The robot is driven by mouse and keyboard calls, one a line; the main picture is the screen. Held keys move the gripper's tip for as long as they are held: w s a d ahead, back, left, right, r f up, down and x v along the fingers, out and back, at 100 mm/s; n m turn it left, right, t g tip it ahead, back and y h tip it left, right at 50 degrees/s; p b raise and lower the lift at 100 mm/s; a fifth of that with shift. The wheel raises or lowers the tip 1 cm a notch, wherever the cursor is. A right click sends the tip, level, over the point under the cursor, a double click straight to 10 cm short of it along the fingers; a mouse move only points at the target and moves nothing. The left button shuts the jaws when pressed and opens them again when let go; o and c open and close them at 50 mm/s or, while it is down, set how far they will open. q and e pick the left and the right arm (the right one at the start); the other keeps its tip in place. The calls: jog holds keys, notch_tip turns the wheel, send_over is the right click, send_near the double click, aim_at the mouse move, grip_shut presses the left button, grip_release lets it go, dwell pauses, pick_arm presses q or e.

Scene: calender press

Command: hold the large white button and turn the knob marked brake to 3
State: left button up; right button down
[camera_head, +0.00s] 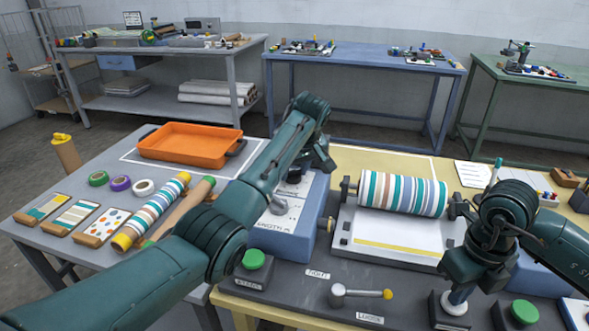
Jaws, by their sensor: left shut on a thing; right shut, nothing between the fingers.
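The large white button (454,303) sits on a dark box at the lower right. My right gripper (456,291) points down, shut and empty, with its tip against the button top, covering part of it. My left arm reaches over to a blue box (300,222) left of the striped roller. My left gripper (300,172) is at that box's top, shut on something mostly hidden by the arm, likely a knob. A grey dial (278,206) shows on the box. I cannot read a brake marking or any setting.
A striped roller (402,194) stands over a white bed. Green buttons flank the front (254,259) and (524,311). A lever with a yellow ball (387,294) lies between. An orange tray (190,143) and several rolls are on the left table.

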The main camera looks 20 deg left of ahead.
pick_arm(q)
jog(key=shift+a+f, duration=0.1)
pick_arm(e)
jog(key=shift+s+f, duration=0.15)
jog(key=shift+f, duration=0.15)
pick_arm(q)
jog(key=m+h, duration=0.1)
jog(key=m, duration=0.3)
jog(key=shift+s+a+m+t+h, duration=0.1)
jog(key=shift+a+m+t+h, duration=0.05)
jog(key=shift+m+t+h, duration=0.2)
jog(key=shift+a+m+h, duration=0.1)
jog(key=shift+m+h, duration=0.85)
jog(key=shift+m, duration=1.6)
jog(key=o, duration=1)
